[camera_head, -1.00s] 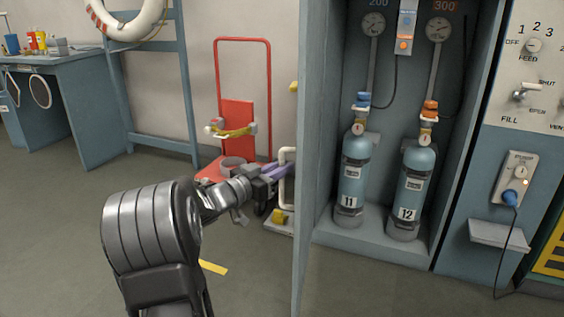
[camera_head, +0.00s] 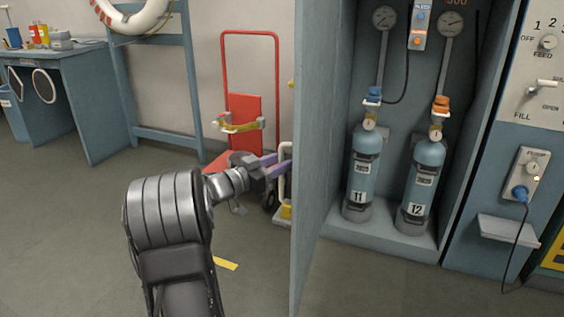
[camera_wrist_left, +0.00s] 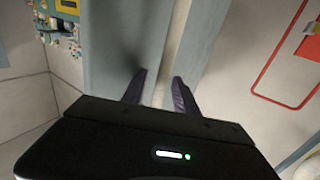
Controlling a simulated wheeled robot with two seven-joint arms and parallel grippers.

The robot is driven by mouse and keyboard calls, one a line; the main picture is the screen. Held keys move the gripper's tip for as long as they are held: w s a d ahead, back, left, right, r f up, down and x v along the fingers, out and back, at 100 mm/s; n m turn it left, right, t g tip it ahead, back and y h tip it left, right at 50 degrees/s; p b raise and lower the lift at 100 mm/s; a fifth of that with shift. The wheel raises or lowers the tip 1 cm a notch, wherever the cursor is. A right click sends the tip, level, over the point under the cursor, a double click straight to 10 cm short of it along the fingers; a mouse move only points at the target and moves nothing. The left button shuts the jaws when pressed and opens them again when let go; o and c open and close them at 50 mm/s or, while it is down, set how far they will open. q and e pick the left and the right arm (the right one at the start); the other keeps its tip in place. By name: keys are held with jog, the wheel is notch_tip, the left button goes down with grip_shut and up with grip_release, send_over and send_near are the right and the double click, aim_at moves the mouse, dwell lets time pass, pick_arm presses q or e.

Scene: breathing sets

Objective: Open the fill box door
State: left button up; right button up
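The fill box door (camera_head: 313,150) stands swung open, seen at a steep angle. Its inner face is toward the cabinet with two blue cylinders, number 11 (camera_head: 361,180) and number 12 (camera_head: 421,183). A white door handle (camera_head: 284,172) shows at the door's outer side, partly hidden by the door. My left gripper (camera_head: 277,166) is beside this handle, its two purple fingers apart. In the left wrist view, the open fingers (camera_wrist_left: 159,90) point at a grey-blue panel with a pale strip; whether they touch it I cannot tell. My right gripper is not in view.
A red hand truck (camera_head: 245,120) stands against the wall behind my left gripper. A blue rack (camera_head: 189,80) with a lifebuoy and a blue workbench (camera_head: 85,95) are at the left. A small shelf (camera_head: 508,230) juts out right of the cabinet.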

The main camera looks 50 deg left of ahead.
pick_arm(q)
jog(key=shift+s, duration=0.15)
jog(key=s+p, duration=0.1)
jog(key=s, duration=0.6)
jog(key=shift+s+a+p, duration=0.25)
jog(key=shift+s+p, duration=0.05)
jog(key=shift+p, duration=0.05)
jog(key=shift+f, duration=0.1)
